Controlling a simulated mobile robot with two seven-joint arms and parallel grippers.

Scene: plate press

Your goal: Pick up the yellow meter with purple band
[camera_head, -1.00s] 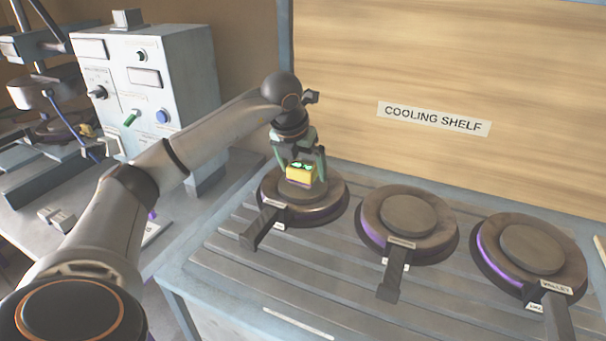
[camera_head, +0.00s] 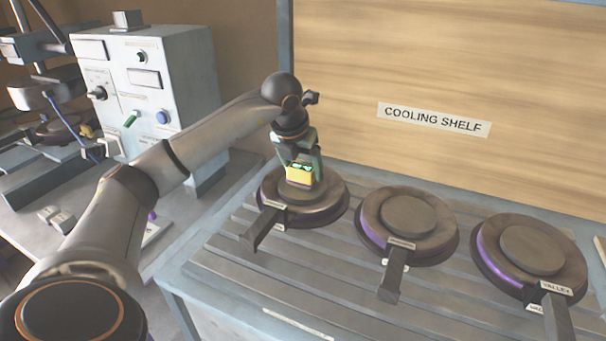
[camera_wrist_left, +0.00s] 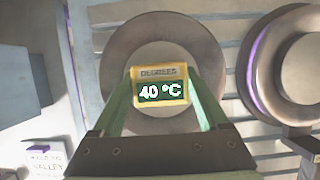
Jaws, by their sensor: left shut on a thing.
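The yellow meter (camera_head: 299,176) is between the fingers of my left gripper (camera_head: 300,166), over the leftmost round plate (camera_head: 328,206) on the cooling shelf. My left gripper is shut on it. In the left wrist view the meter (camera_wrist_left: 160,84) has a yellow frame and a dark green display that reads 40 °C, under the word DEGREES. The green fingers of the gripper (camera_wrist_left: 165,105) flank it on both sides. I cannot make out a purple band on the meter. I cannot tell whether its underside touches the plate. My right gripper is not in view.
Two more round plates with handles, the middle one (camera_head: 408,215) and the right one (camera_head: 531,250), lie on the slatted shelf (camera_head: 335,270). A wooden back panel (camera_head: 540,70) stands behind. A white control box (camera_head: 150,85) stands at the left.

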